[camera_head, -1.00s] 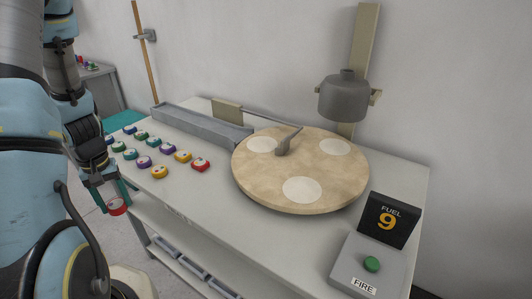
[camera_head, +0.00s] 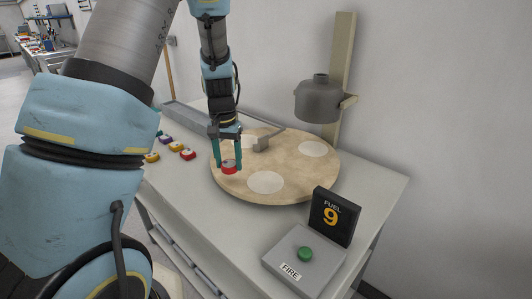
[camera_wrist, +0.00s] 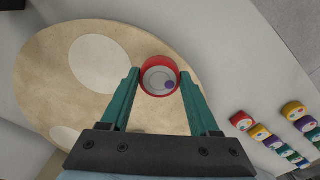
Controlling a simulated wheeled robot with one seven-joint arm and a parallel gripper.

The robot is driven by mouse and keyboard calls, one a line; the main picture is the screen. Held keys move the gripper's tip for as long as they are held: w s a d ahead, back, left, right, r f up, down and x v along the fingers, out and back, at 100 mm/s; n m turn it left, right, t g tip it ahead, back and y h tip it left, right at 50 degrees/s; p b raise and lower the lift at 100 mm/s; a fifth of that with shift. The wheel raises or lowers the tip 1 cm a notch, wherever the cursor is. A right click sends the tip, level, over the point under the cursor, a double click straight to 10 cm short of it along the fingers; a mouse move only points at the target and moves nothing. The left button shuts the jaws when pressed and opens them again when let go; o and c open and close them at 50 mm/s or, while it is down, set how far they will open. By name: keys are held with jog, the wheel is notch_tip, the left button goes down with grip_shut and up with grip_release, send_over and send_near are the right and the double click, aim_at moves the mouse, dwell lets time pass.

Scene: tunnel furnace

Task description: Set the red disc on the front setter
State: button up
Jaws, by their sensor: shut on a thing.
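My gripper (camera_head: 229,158) is shut on the red disc (camera_head: 230,168), with its green fingers on either side of it. The disc is a shallow red ring with a pale face and a small purple spot, clear in the wrist view (camera_wrist: 160,76). It is held over or near the left rim of the round tan turntable (camera_head: 312,178); its height is hard to tell. The front setter (camera_head: 266,182) is a bare white circle on the turntable, right of and nearer than the disc. It also shows in the wrist view (camera_wrist: 98,63), left of the disc.
Another white circle (camera_head: 313,149) is at the back right, and one behind my gripper is partly hidden. A grey pot (camera_head: 318,100) hangs behind. The FIRE box (camera_head: 304,258) stands in front. Several coloured discs (camera_head: 176,147) lie left.

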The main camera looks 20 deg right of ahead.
aim_at(265, 182)
jog(key=shift+s+d+f+m+b, duration=0.1)
jog(key=shift+s+d+m+b, duration=0.5)
jog(key=shift+d, duration=1.05)
jog(key=shift+s+d+f+m+b, duration=0.15)
jog(key=shift+s+d+m+b, duration=0.4)
jog(key=shift+d, duration=1.05)
jog(key=shift+s+d+f+m+b, duration=0.1)
jog(key=shift+s+d+m+b, duration=0.25)
jog(key=shift+s+d+b, duration=0.9)
jog(key=shift+w+d+p, duration=0.35)
jog(key=shift+w+p, duration=0.1)
jog(key=shift+p, duration=0.1)
jog(key=shift+f+b, duration=0.85)
jog(key=shift+f, duration=0.55)
jog(key=shift+f, duration=0.45)
jog(key=o, duration=1.5)
jog(key=shift+r, duration=0.1)
